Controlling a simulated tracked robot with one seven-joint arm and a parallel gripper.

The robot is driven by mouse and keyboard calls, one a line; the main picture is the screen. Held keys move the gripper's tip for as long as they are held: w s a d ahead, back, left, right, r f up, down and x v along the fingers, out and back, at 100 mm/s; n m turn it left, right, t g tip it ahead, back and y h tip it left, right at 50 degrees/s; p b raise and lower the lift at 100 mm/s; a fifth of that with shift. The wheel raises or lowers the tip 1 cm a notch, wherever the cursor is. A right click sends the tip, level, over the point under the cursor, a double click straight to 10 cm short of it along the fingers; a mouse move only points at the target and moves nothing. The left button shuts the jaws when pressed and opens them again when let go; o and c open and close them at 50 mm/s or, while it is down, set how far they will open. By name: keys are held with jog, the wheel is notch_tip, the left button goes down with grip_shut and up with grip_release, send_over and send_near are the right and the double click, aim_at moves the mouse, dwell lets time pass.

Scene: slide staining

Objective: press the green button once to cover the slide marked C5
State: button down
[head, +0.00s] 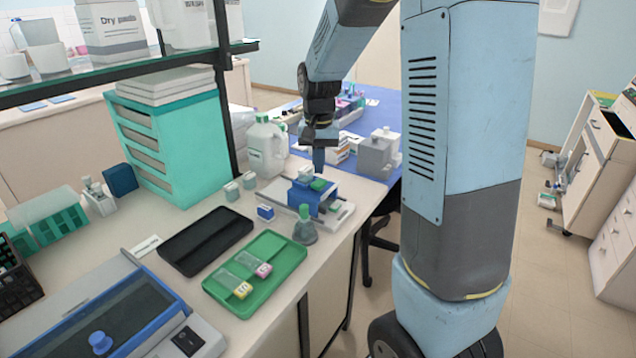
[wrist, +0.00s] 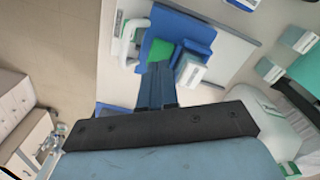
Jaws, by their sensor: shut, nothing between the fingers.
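A blue device (head: 325,199) on a white base stands near the bench's right edge, with a green patch on top (head: 320,184) that looks like the green button. My gripper (head: 319,171) is shut and empty, pointing down just above that patch; I cannot tell whether it touches. In the wrist view, the fingers (wrist: 156,72) reach over the blue device (wrist: 190,32), and the green patch (wrist: 160,49) shows just beyond their tips. No C5 marking is readable.
A green-topped grey cone (head: 304,228) stands in front of the device. A white jug (head: 267,147) and small grey-and-white boxes (head: 232,190) stand behind and left. A black tray (head: 205,240) lies left of the green tray. A shelf post (head: 226,110) rises at the back.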

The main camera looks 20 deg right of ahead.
aim_at(320, 183)
jog(key=shift+r, duration=1.7)
jog(key=shift+s+r, duration=0.3)
jog(key=s+r+n+t, duration=0.2)
jog(key=s+r, duration=0.3)
jog(key=s, duration=0.7)
jog(key=s+r+n+t, duration=0.2)
jog(key=s+r, duration=0.3)
jog(key=s, duration=0.6)
jog(key=shift+s+t, duration=0.4)
jog(key=shift+t, duration=0.4)
